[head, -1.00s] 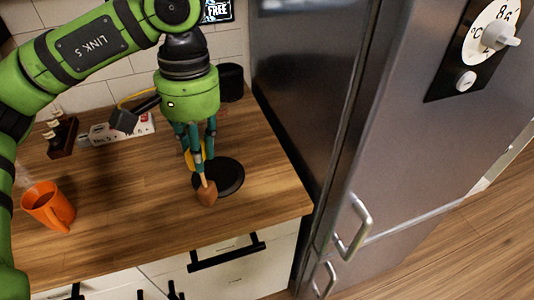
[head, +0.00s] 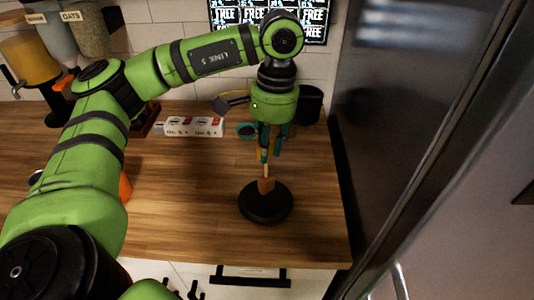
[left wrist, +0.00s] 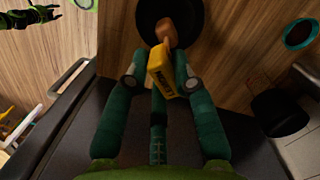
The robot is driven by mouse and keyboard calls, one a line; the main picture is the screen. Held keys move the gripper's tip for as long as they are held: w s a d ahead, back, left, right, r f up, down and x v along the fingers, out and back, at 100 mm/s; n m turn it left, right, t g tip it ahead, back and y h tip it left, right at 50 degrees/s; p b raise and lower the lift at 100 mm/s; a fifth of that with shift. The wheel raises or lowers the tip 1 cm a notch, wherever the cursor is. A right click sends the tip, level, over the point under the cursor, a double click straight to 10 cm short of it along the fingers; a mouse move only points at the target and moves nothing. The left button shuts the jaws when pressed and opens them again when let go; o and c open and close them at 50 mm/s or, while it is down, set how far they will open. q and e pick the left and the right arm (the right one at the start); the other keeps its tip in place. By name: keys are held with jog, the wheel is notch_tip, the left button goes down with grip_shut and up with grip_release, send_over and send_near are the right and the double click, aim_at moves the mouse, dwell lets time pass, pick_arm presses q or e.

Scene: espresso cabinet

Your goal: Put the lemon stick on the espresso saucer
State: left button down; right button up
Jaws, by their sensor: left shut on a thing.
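My left gripper (head: 268,155) is shut on a lemon stick, which has a brown block end (head: 266,186) and a yellow label. In the left wrist view, the label (left wrist: 163,77) hangs between the fingertips (left wrist: 160,82) and the brown end points toward a round black dish (left wrist: 192,22). I take the dish (head: 265,211), flat on the counter, to be the espresso saucer. The brown end overlaps it in both views; I cannot tell whether they touch. My right gripper is not in the head view.
A teal-rimmed round item (head: 246,131) and a black canister (head: 310,104) stand behind. A power strip (head: 194,127) lies by the wall. The orange mug (head: 125,186) is mostly hidden by my arm. A tall fridge (head: 420,100) bounds the counter (head: 180,215) on the right.

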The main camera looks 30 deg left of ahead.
aim_at(267, 177)
pick_arm(q)
jog(key=shift+a+f, duration=0.2)
jog(key=shift+f+p, duration=0.3)
jog(key=shift+f, duration=0.05)
notch_tip(267, 177, down, 2)
jog(key=shift+f+p, duration=0.2)
jog(key=shift+p, duration=0.35)
jog(key=shift+w+f, duration=0.1)
jog(key=shift+f, duration=0.5)
jog(key=c, duration=1)
grip_release()
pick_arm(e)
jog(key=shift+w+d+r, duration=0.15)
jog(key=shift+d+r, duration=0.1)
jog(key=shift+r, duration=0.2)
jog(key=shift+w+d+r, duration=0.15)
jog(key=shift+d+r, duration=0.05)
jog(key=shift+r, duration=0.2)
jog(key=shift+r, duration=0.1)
